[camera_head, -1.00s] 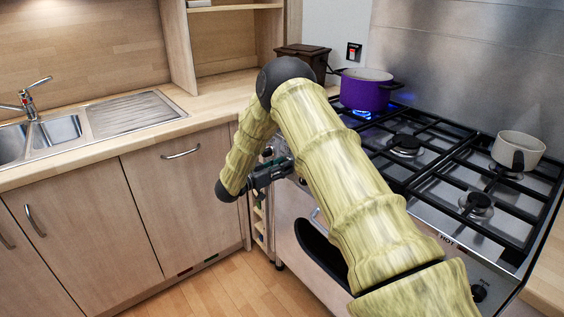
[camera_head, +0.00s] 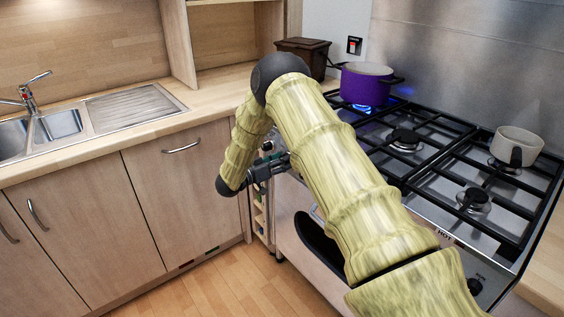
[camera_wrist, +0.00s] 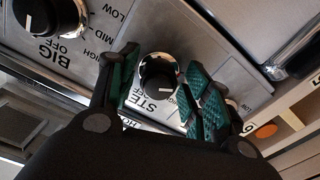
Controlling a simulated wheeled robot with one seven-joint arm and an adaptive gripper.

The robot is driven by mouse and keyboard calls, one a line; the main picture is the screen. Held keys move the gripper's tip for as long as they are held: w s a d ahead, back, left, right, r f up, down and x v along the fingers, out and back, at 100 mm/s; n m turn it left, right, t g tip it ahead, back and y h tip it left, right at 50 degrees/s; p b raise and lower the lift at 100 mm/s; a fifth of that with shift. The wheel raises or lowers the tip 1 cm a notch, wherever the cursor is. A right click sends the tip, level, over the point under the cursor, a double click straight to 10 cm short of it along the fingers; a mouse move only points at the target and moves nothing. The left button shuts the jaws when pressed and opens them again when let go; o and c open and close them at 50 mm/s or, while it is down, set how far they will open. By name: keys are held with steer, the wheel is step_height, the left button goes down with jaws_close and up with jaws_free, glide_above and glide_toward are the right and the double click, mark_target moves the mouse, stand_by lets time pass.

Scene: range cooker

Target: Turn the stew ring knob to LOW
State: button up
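The stew ring knob (camera_wrist: 158,76) is a dark round knob with a pale rim in the wrist view, on the steel panel beside partly covered lettering starting "STE". A short white mark shows on its face; the setting it points to is unclear. My gripper (camera_wrist: 162,62) has one teal-padded finger on each side of the knob, with a narrow gap at least on the right. Contact on the left is unclear. In the head view my gripper (camera_head: 268,170) is at the cooker's front left edge, and the knob is hidden.
The BIG knob (camera_wrist: 45,14) is close by at the upper left. A purple pot (camera_head: 366,88) stands over a blue flame on the back left burner. A white pan (camera_head: 518,147) stands at the right. A steel handle (camera_wrist: 298,50) sticks out near my right finger.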

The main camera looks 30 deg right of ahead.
stand_by(0.3)
steer(key=a, duration=1.2)
steer(key=shift+s, duration=0.45)
